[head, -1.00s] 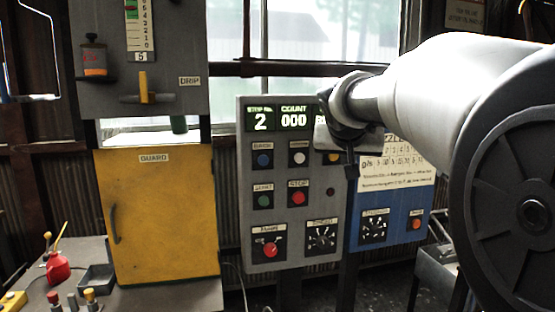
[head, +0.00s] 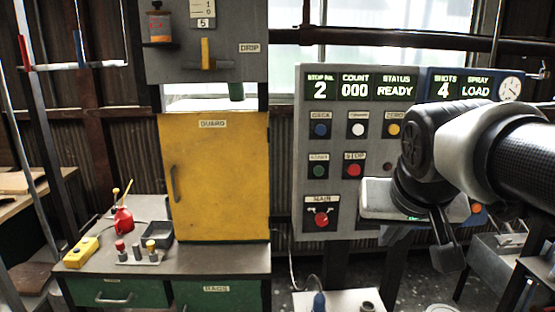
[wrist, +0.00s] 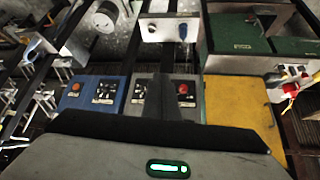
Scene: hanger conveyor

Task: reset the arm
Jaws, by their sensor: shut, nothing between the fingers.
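My gripper (head: 446,240) is at the right of the head view, in front of the lower right of the control panel, with its fingers pointing down. The fingers are together and hold nothing. In the wrist view the dark finger (wrist: 160,98) stands up from the gripper body, in front of the panels. The grey control panel (head: 345,200) reads stop no. 2, count 000, status READY. My arm and gripper hide part of the blue panel (head: 432,84), which reads shots 4, spray LOAD.
A yellow guard door (head: 222,180) is closed at centre left. A bench (head: 195,258) with a red oil can (head: 123,220), a yellow box (head: 82,252) and a grey tray (head: 160,231) stands left. A white-topped stand (head: 340,301) is low at centre. A metal rack is at the far left.

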